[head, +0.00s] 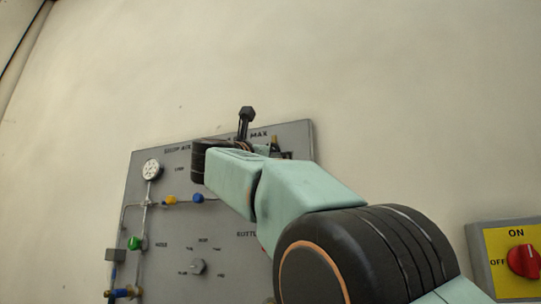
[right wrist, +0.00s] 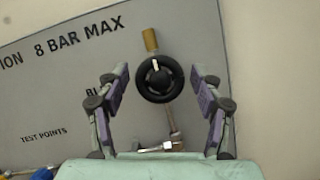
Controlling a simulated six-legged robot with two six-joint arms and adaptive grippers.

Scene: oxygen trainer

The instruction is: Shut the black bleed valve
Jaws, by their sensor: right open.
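The black bleed valve is a round black knob (right wrist: 160,79) with a white pointer mark, in the right wrist view. A brass fitting (right wrist: 151,40) sticks up above it and a metal pipe with a nut (right wrist: 175,140) runs below it. My right gripper (right wrist: 161,80) is open, with one finger on each side of the knob and a gap on both sides. In the head view my right arm hides the knob, and part of the right gripper (head: 245,122) shows at the panel's upper right. My left gripper is not in view.
A grey panel (head: 225,232) on the wall carries a white gauge (head: 152,169), a green knob (head: 134,243), a yellow knob (head: 170,200), a blue knob (head: 198,197) and a selector (head: 198,267). A yellow box with a red switch (head: 523,261) is at the lower right. The wall above is bare.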

